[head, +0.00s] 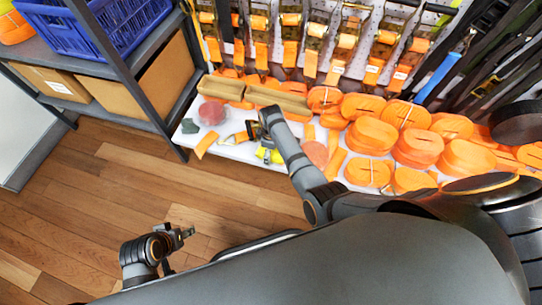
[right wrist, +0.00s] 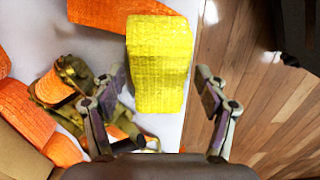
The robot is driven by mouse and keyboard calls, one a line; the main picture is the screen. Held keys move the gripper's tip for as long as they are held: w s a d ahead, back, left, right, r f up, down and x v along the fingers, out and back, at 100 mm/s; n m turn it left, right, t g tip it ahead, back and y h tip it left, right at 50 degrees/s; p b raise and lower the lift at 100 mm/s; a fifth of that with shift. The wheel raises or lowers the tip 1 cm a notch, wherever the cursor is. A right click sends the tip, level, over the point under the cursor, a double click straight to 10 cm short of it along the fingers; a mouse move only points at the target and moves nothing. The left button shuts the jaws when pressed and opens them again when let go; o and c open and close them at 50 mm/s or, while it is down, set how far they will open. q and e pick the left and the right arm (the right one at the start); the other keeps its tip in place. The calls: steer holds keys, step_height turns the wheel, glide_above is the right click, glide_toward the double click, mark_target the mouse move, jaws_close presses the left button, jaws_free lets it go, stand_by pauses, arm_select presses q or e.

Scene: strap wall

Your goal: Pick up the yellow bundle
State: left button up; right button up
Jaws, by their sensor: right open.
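The yellow bundle (right wrist: 160,62) is a block of folded webbing on the white shelf board, close to its edge in the right wrist view. In the head view only a small part of the yellow bundle (head: 272,156) shows beside my right arm. My right gripper (right wrist: 160,80) is open, with one finger on each side of the bundle's near part.
An orange and olive ratchet strap (right wrist: 65,88) lies just left of the bundle. Many orange strap rolls (head: 371,135) crowd the board to the right. A reddish round thing (head: 212,112) lies at the left. A blue crate (head: 80,24) stands on a rack. The floor in front is clear.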

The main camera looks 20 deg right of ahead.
steer(key=shift+r, duration=0.1)
steer(key=c, duration=1.3)
steer(key=shift+o, duration=0.2)
